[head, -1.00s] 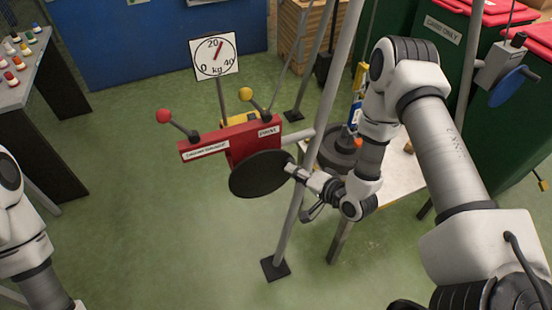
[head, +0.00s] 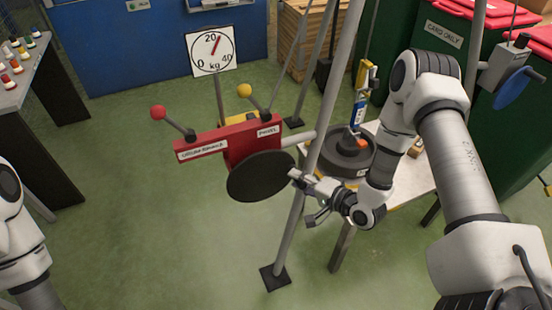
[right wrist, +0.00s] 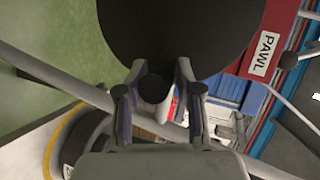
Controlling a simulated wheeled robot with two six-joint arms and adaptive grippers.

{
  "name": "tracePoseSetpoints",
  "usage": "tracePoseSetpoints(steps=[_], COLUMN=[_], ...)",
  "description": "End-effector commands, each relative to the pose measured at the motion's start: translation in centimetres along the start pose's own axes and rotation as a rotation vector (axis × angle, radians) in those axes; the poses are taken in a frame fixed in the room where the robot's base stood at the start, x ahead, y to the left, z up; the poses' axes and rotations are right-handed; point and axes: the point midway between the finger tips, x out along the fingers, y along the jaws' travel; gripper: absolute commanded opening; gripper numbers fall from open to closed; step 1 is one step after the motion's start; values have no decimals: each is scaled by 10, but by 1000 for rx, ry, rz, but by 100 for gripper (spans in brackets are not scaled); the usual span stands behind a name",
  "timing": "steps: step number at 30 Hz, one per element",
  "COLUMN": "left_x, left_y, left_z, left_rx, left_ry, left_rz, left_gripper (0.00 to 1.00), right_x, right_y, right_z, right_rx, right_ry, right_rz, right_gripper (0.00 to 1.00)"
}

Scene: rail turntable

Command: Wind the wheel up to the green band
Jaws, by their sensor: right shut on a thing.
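The black wheel (head: 260,177) is mounted on the red winch housing (head: 250,143), which carries a PAWL label. My right gripper (head: 295,176) is at the wheel's right edge. In the right wrist view my right gripper (right wrist: 154,85) is shut on the dark round wheel handle (right wrist: 154,88), beside the black wheel (right wrist: 185,35). Two levers end in a red ball (head: 157,112) and a yellow ball (head: 244,91). The kg dial (head: 211,52) has its red needle pointing up, slightly right, near 20. I cannot make out a green band. My left gripper is out of view.
Green bins stand at the right.

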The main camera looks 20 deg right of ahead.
Motion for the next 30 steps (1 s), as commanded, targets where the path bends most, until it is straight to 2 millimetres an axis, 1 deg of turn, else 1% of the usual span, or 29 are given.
tracePoseSetpoints(steps=[1, 21, 24, 30], left_x=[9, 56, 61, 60], left_y=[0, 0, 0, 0], left_z=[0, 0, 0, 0], left_rx=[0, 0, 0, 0], left_ry=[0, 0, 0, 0], left_rz=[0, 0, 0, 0], left_gripper=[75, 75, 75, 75], right_x=[0, 6, 7, 6], right_y=[12, 31, 33, 30], right_z=[3, 6, 7, 7], right_rx=[22, 229, 253, 264], right_ry=[-6, -53, -59, -63], right_rz=[8, -94, -106, -112], right_gripper=[0, 0, 0, 0])
